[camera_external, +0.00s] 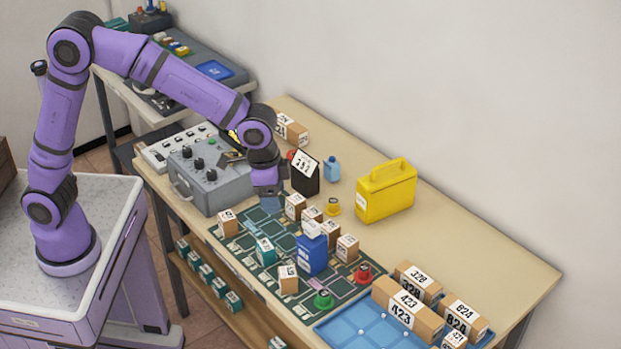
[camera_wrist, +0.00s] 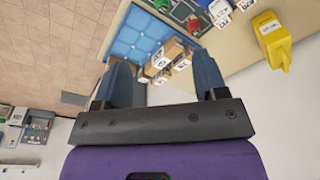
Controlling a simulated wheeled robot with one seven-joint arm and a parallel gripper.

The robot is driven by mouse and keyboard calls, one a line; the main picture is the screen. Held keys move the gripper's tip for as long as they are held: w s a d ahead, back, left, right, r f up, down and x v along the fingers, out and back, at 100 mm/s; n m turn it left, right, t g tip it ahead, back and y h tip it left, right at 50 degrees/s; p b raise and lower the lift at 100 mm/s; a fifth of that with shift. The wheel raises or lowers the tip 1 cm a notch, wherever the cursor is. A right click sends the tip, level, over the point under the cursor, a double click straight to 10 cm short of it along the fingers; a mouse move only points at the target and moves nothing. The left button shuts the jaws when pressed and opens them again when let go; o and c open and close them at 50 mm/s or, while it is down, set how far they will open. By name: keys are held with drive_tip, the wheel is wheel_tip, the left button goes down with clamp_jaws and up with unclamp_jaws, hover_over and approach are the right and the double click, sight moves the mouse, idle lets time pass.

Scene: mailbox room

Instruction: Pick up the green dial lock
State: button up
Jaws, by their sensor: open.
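The green dial lock (camera_external: 323,299) sits on the dark green mat near the front edge of the table, left of the blue tray. In the wrist view it shows small at the top edge (camera_wrist: 166,5). My gripper (camera_external: 271,204) is over the far part of the mat, beside the grey control box, well apart from the lock. In the wrist view my gripper (camera_wrist: 164,68) has its two blue-grey fingers spread wide, with nothing between them.
A red dial lock (camera_external: 363,273) stands near the green one. A blue container (camera_external: 312,254) and several small numbered boxes stand on the mat. The blue tray (camera_external: 345,333) holds larger boxes. A yellow canister (camera_external: 386,190) stands behind. The table's right rear is clear.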

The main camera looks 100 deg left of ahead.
drive_tip(key=w+f+g, duration=0.1)
drive_tip(key=w+f, duration=0.6)
drive_tip(key=f, duration=0.2)
hover_over(324, 293)
wheel_tip(324, 293, down, 12)
drive_tip(key=shift+g, duration=0.4)
wheel_tip(324, 293, down, 11)
drive_tip(key=shift+f, duration=0.15)
drive_tip(key=c, duration=1.1)
